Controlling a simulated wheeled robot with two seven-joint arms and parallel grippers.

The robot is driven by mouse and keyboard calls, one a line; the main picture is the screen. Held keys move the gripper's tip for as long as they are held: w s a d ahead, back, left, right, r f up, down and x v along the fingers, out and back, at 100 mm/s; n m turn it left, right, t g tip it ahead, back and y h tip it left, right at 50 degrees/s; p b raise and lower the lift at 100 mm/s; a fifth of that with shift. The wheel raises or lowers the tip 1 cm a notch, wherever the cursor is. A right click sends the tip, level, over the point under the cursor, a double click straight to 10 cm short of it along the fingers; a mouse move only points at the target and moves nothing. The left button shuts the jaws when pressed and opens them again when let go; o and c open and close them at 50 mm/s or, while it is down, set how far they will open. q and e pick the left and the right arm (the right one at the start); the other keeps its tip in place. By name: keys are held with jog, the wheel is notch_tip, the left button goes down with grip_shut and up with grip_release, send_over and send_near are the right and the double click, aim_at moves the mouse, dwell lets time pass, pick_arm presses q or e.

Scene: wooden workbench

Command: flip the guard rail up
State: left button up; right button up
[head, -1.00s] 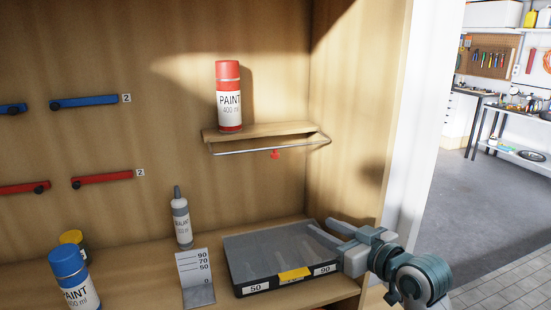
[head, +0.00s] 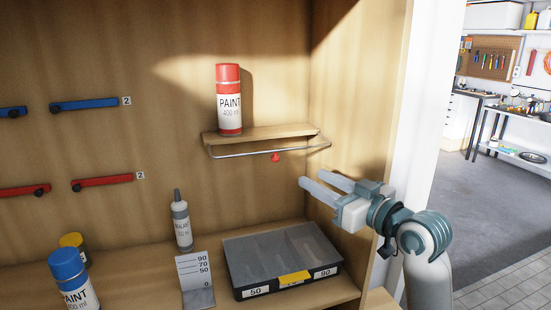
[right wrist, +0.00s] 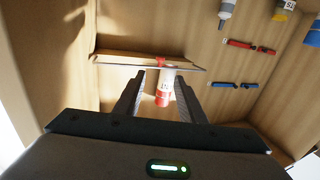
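The guard rail (head: 240,155) is a thin metal wire along the front of a small wooden shelf (head: 265,131). It sits low, just below the board's front edge, with a red knob (head: 276,157) hanging near its middle. A red paint can (head: 229,100) stands upright on the shelf. My right gripper (head: 310,178) is open and empty, below and to the right of the rail, not touching it. In the right wrist view, the shelf, red knob (right wrist: 161,61) and can (right wrist: 164,88) show beyond the spread fingers (right wrist: 158,82). My left gripper is out of view.
A lidded organiser case (head: 275,262) lies on the bench below the gripper. A sealant bottle (head: 181,222), a grey scale stand (head: 195,280) and a blue-capped paint can (head: 71,278) stand left of it. Blue and red bars hang on the back panel. The side wall (head: 360,100) is close on the right.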

aim_at(278, 159)
jog(key=p+x, duration=0.4)
jog(key=x, duration=1)
jog(key=shift+w+a+p, duration=0.25)
jog(key=shift+w+p, duration=0.05)
jog(key=shift+x, duration=0.8)
jog(key=shift+c, duration=0.6)
grip_shut()
